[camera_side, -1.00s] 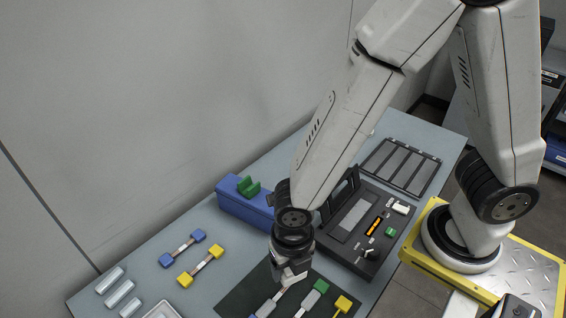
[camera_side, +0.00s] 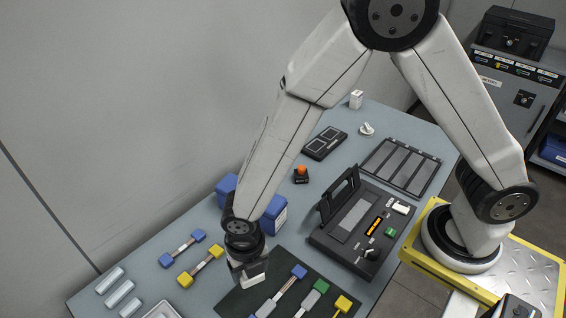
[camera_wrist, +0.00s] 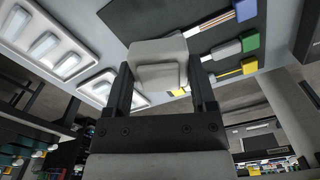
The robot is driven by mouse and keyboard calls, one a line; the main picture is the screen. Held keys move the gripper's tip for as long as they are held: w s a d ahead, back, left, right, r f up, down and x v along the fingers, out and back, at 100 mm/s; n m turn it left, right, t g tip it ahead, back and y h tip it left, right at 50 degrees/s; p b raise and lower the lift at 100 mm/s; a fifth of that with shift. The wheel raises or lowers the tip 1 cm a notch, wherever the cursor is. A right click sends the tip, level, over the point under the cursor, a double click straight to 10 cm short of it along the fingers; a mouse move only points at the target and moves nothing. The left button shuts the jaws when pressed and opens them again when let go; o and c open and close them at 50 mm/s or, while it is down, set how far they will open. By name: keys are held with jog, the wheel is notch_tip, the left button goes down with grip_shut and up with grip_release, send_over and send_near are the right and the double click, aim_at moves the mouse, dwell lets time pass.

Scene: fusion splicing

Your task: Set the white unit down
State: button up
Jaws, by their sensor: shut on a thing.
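The white unit (camera_wrist: 158,50) is a pale rounded block held between the two dark fingers of my gripper (camera_wrist: 160,90) in the wrist view. In the side view my gripper (camera_side: 246,264) hangs over the left edge of the dark mat (camera_side: 238,299), shut on the white unit (camera_side: 254,273). I cannot tell the exact gap between the unit and the mat.
Pieces with blue (camera_side: 299,271), green (camera_side: 321,286) and yellow (camera_side: 343,303) ends lie on the mat just right of the gripper. A black splicer (camera_side: 330,237) with raised lid stands further right. A blue box (camera_side: 273,218) stands behind my arm, partly hidden.

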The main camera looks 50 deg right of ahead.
send_over(230, 293)
jog(key=shift+s+d+f, duration=0.1)
jog(key=shift+f, duration=1.35)
jog(key=shift+s+d+f, duration=0.1)
jog(key=shift+f, duration=1.35)
jog(key=shift+w, duration=0.1)
jog(key=shift+w+a+f, duration=0.15)
jog(key=shift+w+f, duration=0.05)
jog(key=shift+f, duration=1.6)
jog(key=shift+f, duration=0.15)
jog(key=o, duration=1.2)
jog(key=shift+c, duration=0.2)
notch_tip(230, 293, up, 12)
